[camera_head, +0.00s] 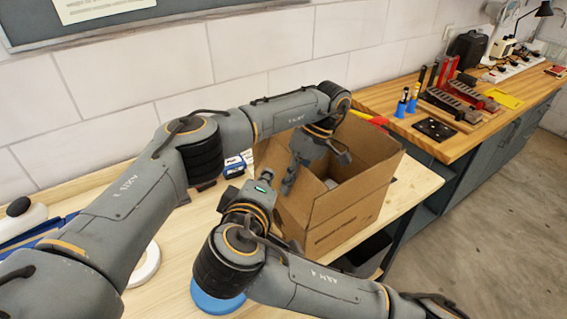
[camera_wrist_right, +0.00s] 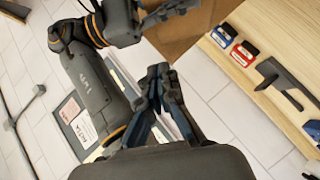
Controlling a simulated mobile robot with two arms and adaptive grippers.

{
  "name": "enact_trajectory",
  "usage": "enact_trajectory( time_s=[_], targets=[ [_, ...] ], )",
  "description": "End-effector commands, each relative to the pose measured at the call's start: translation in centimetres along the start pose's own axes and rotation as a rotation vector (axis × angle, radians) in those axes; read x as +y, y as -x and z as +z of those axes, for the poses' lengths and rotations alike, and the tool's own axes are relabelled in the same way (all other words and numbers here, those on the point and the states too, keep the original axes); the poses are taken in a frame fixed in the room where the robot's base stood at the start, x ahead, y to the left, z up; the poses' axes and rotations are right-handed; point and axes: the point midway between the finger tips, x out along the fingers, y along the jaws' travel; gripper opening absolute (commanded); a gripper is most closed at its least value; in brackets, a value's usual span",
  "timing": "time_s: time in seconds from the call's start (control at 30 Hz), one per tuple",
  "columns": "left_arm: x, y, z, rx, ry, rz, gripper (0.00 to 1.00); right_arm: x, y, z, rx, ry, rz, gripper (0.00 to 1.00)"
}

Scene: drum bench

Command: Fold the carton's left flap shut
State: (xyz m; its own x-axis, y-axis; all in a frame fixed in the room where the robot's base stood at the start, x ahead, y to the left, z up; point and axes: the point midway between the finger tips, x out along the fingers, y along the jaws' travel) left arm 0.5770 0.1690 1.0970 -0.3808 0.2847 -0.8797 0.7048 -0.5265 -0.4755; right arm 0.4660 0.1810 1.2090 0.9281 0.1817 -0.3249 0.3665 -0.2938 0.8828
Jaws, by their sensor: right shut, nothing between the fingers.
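The brown carton (camera_head: 350,210) stands on the bench with its top open. A left panel of it (camera_head: 294,212) stands up beside my right gripper; I cannot tell flap from wall there. My left gripper (camera_head: 317,168) comes over from the left and hangs over the carton's opening with its fingers spread. My right gripper (camera_head: 262,182) is at the carton's left side, its fingertips together and empty. It shows in the right wrist view (camera_wrist_right: 158,72), apart from the cardboard (camera_wrist_right: 192,28) behind it. The arms hide parts of the carton's left and back edges.
Small blue and red boxes (camera_wrist_right: 235,48) lie on the bench beside the carton. A blue disc (camera_head: 215,298) lies at the front, under my right arm. A wooden worktop (camera_head: 390,88) with tools is at the right. The tiled wall (camera_head: 260,45) is close behind.

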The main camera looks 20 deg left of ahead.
Motion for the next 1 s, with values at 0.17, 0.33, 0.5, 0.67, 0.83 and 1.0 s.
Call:
enact_trajectory(
  time_s=[0.17,0.33,0.5,0.67,0.83,1.0],
  targets=[
    [0.0,0.0,0.0,-0.001,0.001,-0.001,0.00,-0.9,-1.0,-0.5,0.006,0.011,-0.016,0.00],
    [0.0,0.0,0.0,-0.001,0.001,-0.001,0.00,-0.9,-4.1,-0.5,0.004,0.011,-0.014,0.00],
    [0.0,0.0,0.0,0.000,0.001,0.000,0.00,-0.8,-7.8,-0.4,0.003,0.009,-0.014,0.00],
    [0.0,0.0,0.0,0.000,0.001,0.000,0.00,-0.9,-10.7,0.2,0.003,0.009,-0.014,0.00],
    [0.0,0.0,0.0,0.000,0.001,0.000,0.00,-0.9,-12.1,1.7,0.006,0.008,-0.015,0.00],
    [0.0,0.0,0.0,0.000,0.001,0.000,0.00,-1.0,-12.7,2.2,0.007,0.008,-0.016,0.00]
  ],
)
